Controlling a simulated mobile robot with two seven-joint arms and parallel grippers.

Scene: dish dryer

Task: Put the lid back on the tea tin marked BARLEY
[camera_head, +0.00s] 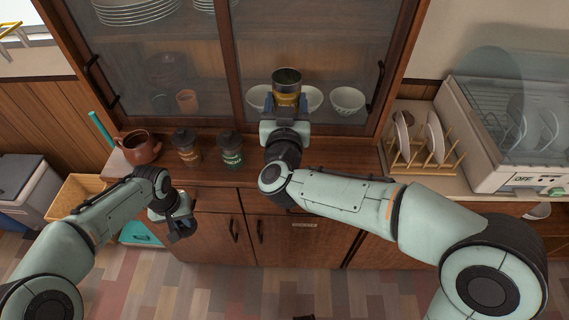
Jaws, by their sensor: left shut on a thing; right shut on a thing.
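My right gripper (286,108) is shut on a yellow-gold tin (287,92) and holds it up in front of the cabinet's glass doors. The tin is about upright, and its dark round top looks open. Its marking cannot be read. My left gripper (181,226) is low at the left, in front of the lower cabinet doors. It is shut on a small dark thing that looks like a lid, mostly hidden by the gripper. A brown tin (188,153) and a green tin (232,156), both with dark tops, stand on the counter; their labels are too small to read.
A brown teapot (140,147) stands at the counter's left end. White bowls (348,100) sit behind the glass. A plate rack (427,155) and a dish dryer (500,130) are at the right. A wicker bin (82,193) is at the left. The counter (345,165) right of my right gripper is clear.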

